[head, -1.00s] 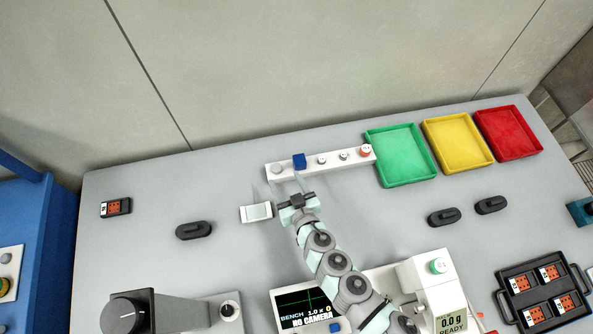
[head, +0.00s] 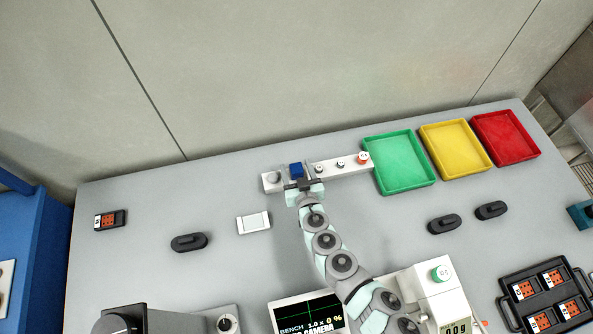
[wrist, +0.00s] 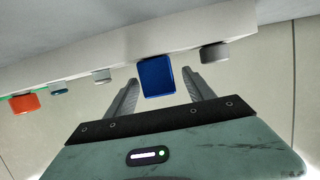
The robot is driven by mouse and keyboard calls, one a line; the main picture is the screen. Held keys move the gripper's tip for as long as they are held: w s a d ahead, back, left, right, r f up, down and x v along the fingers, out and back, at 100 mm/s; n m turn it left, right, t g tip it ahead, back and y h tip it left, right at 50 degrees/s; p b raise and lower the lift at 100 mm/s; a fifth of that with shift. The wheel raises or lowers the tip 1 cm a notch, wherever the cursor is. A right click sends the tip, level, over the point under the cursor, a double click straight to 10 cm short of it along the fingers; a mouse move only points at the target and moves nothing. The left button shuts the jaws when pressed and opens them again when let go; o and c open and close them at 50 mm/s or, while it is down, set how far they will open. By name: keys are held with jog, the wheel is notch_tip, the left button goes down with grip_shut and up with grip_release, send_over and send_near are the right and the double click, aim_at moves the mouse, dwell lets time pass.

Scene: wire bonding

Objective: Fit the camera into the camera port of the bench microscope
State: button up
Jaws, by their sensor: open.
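The blue block (head: 296,170), which I take to be the camera, sits on the white rack (head: 341,167) at the back of the bench. My gripper (head: 299,184) is at the block's near side, open. In the wrist view the blue block (wrist: 157,77) shows between the two spread fingers (wrist: 159,84); I cannot tell whether they touch it. The screen (head: 308,313) at the bottom reads BENCH, 1.0x, 0 % and part of CAMERA. A dark-topped device (head: 125,318) with a round ringed opening (head: 228,323) beside it, likely the microscope, is cut off at bottom left.
Several other small parts, including an orange-topped one (head: 363,158), share the rack. Green (head: 432,181), yellow (head: 488,165) and red (head: 535,156) trays stand to its right. A white-framed plate (head: 254,223) and dark holders (head: 189,242) lie on the bench. A wall stands behind.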

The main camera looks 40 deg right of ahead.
jog(key=shift+x, duration=1.45)
jog(key=shift+c, duration=0.3)
grip_shut()
